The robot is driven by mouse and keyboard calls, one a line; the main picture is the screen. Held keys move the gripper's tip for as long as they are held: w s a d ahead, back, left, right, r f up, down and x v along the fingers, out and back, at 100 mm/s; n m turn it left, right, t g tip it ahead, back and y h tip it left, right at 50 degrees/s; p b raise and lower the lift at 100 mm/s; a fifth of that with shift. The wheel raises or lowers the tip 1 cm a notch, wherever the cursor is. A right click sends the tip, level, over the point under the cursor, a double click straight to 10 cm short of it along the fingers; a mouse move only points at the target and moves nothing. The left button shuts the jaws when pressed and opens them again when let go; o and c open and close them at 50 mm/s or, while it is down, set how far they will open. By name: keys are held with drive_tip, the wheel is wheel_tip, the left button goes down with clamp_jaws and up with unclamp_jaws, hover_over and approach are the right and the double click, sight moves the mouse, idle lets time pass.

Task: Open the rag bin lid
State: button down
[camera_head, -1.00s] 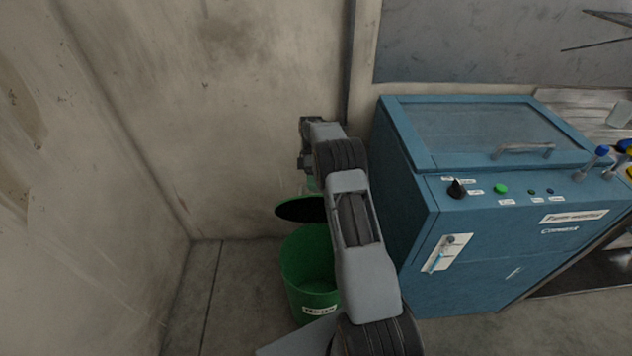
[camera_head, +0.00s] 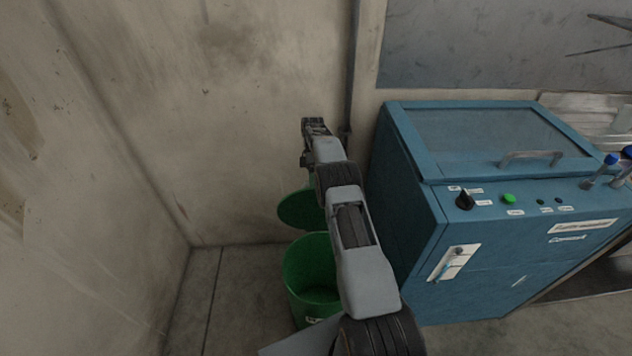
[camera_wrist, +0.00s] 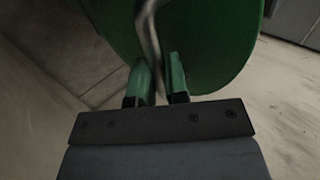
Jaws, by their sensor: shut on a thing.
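The green rag bin (camera_head: 308,283) stands on the floor near the wall, with its mouth uncovered and its inside showing. Its green lid (camera_head: 298,208) is raised and tilted up at the back of the bin; my arm hides its right part. In the wrist view the lid (camera_wrist: 215,40) fills the top middle, with a bent grey metal handle (camera_wrist: 147,28) on it. My gripper (camera_wrist: 160,75) is shut on this handle, one finger on each side. In the head view my arm passes over the bin, and the fingers cannot be made out.
A blue machine cabinet (camera_head: 480,240) with a glass top lid and knobs stands close on the right of my arm. Concrete walls (camera_head: 240,120) close off the back and left. The floor (camera_head: 235,290) left of the bin is clear.

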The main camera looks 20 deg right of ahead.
drive_tip(key=shift+s+f, duration=0.1)
drive_tip(key=shift+f, duration=0.4)
drive_tip(key=c, duration=1.4)
unclamp_jaws()
drive_tip(key=shift+o, duration=1.4)
drive_tip(key=shift+r, duration=0.1)
drive_tip(key=shift+r, duration=0.15)
drive_tip(key=s+r, duration=0.1)
drive_tip(key=r, duration=0.2)
drive_tip(key=s+r+p, duration=0.1)
drive_tip(key=s+r, duration=0.1)
drive_tip(key=r, duration=0.1)
drive_tip(key=s+a+r, duration=0.1)
drive_tip(key=r, duration=0.2)
drive_tip(key=shift+s+p, duration=0.35)
drive_tip(key=s+a+r, duration=0.1)
drive_tip(key=s+r, duration=0.2)
drive_tip(key=s, duration=0.5)
drive_tip(key=shift+s+a+r, duration=0.4)
